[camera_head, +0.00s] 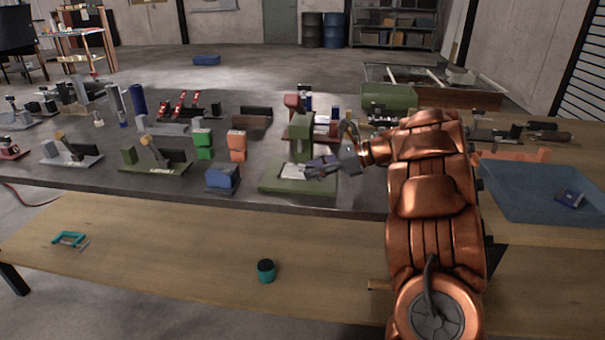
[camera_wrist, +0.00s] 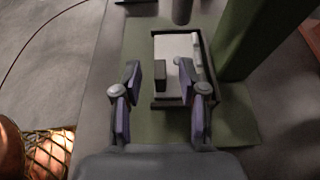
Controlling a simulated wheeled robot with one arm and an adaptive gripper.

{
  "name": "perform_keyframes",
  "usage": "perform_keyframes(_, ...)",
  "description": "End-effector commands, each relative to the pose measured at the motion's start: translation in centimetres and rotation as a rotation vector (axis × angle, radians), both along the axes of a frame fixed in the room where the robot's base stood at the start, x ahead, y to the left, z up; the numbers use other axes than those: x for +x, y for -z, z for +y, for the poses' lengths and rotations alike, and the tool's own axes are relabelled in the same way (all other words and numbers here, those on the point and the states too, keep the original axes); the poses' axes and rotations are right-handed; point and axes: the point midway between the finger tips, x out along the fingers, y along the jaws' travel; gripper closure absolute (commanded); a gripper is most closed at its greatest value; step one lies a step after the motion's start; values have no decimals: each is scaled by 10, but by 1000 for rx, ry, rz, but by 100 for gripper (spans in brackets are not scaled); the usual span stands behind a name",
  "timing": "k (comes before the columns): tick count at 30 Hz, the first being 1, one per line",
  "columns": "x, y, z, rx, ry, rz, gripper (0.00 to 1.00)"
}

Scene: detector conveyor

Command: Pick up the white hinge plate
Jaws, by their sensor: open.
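The white hinge plate (camera_head: 292,172) lies on the green base (camera_head: 283,187) of a green upright machine at the table's front edge. In the wrist view the plate (camera_wrist: 174,50) sits flat in a dark-rimmed holder (camera_wrist: 180,104), with a small dark block (camera_wrist: 160,75) over its left part. My gripper (camera_head: 312,169) is low over the plate; it also shows in the wrist view (camera_wrist: 160,88). Its two purple-padded fingers are spread over the holder, with the dark block between them. They hold nothing. I cannot tell whether they touch the plate.
The machine's green column (camera_wrist: 247,40) stands close to the right of the plate, and a grey cylinder (camera_wrist: 182,10) hangs beyond it. A blue block (camera_head: 222,179) is left of the base. A blue tray (camera_head: 520,210) is at right. Several other fixtures fill the table's left.

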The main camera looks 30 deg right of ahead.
Motion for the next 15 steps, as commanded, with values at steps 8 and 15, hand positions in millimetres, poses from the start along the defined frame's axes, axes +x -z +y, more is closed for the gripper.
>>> perform_keyframes(8,3,2,3,1,0,1,58)
perform_keyframes(15,3,2,3,1,0,1,76)
